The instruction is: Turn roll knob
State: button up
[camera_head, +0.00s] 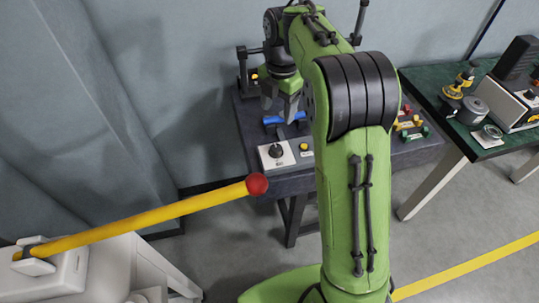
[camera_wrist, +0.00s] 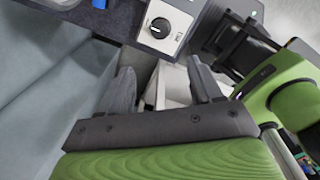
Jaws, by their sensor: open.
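The roll knob appears to be the round black knob (camera_head: 277,152) on a white panel (camera_head: 289,161) at the front left corner of the dark table. In the wrist view the knob (camera_wrist: 160,28) shows at the top, with a pale pointer mark. My gripper (camera_head: 280,103) is above the table, behind the knob in the head view. Its two grey fingers (camera_wrist: 163,88) are spread apart in the wrist view, with nothing between them. The knob lies beyond the fingertips and apart from them. My arm hides the middle of the table.
A blue part (camera_head: 285,118) lies behind the knob, and a yellow button (camera_head: 304,147) sits to its right. A yellow pole (camera_head: 140,220) with a red ball end (camera_head: 257,184) reaches toward the table's front. A green-topped table (camera_head: 487,150) with equipment stands at right.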

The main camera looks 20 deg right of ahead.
aim_at(276, 148)
jog(key=f+b, duration=0.1)
jog(key=f, duration=0.4)
jog(key=f+b, duration=0.1)
jog(key=f, duration=0.4)
jog(key=f+b, duration=0.1)
jog(key=f, duration=0.4)
jog(key=shift+w+f+b, duration=0.1)
jog(key=shift+w+b, duration=0.15)
jog(key=shift+b, duration=0.15)
jog(key=c, duration=1.1)
jog(key=shift+o, duration=0.2)
